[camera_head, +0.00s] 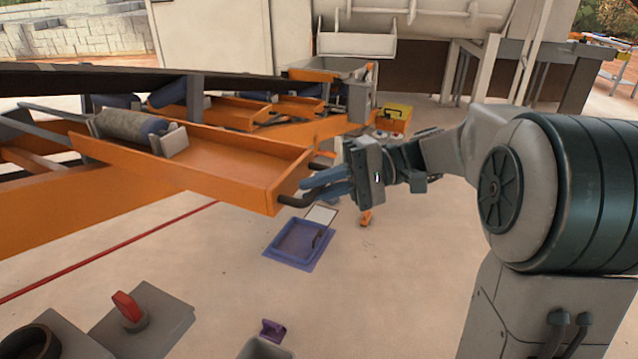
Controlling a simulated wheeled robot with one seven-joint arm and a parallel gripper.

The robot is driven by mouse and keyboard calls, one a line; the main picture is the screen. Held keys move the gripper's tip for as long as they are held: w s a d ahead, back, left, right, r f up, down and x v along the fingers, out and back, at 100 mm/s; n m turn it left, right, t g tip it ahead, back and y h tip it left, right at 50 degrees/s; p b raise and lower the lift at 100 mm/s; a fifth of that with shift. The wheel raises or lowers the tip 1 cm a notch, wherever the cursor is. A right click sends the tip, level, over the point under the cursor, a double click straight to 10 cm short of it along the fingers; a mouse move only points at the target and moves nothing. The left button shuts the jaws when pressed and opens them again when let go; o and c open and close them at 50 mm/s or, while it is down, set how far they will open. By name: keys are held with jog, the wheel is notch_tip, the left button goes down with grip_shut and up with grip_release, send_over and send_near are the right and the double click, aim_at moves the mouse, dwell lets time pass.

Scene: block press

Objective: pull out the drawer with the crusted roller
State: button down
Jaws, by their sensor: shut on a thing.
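An orange drawer (225,163) sticks out from the conveyor frame toward my gripper. A roller (128,126) lies across its inner end; part of its surface is greyish and rough, the rest dark blue. Grey brackets stand by the roller. A dark handle (290,200) projects from the drawer's front end. My gripper (325,186) is at that end, its blue fingers shut on the handle. The exact contact is small and partly hidden by the fingers.
Other orange drawers (235,112) with rollers sit behind, under the dark belt. A blue tray (298,243) lies on the floor below my gripper. A yellow box (394,117) stands behind it. A red knob (128,306) on a grey block is at front left.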

dwell(0.3)
jog(key=c, duration=1.5)
grip_release()
jog(key=shift+s, duration=0.1)
jog(key=shift+o, duration=0.2)
jog(key=p+v, duration=0.3)
jog(key=v, duration=1)
jog(key=shift+d, duration=0.35)
jog(key=shift+r, duration=0.15)
